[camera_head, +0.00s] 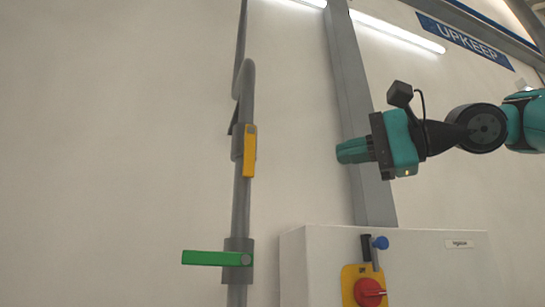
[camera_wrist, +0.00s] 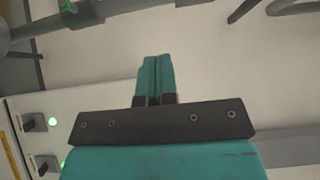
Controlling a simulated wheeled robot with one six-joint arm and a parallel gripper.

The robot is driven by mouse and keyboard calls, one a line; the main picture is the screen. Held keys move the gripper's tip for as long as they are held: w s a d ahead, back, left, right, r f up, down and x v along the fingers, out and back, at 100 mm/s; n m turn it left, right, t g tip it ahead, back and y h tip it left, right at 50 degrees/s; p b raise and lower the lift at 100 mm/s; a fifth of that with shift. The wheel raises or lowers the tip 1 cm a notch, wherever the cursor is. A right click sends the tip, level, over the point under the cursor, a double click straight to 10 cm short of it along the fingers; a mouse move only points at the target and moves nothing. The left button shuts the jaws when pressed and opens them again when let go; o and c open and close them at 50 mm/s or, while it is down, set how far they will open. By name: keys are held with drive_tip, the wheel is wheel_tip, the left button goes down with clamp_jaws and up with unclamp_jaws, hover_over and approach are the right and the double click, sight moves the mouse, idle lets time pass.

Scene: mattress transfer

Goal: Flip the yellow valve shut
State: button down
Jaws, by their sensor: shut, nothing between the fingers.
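The yellow valve handle (camera_head: 249,152) is in the head view, left of centre, on a grey vertical pipe (camera_head: 241,205). It points along the pipe, nearly upright. My gripper (camera_head: 339,152) is to the right of it at about the same picture height, with a clear gap between them. Its teal fingers point left and are shut with nothing between them. The closed fingers also show in the wrist view (camera_wrist: 155,62). I cannot make out the yellow handle in the wrist view.
A green handle (camera_head: 213,258) sits lower on the pipe, turned across it. A grey post (camera_head: 352,100) rises behind my gripper.

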drive_tip(key=p, duration=0.2)
approach(250, 150)
drive_tip(key=shift+w+a+f, duration=1.05)
drive_tip(key=shift+w+a, duration=1.35)
drive_tip(key=shift+a, duration=0.1)
drive_tip(key=shift+a+f+b, duration=0.1)
drive_tip(key=shift+a+b, duration=0.1)
drive_tip(key=shift+b, duration=0.25)
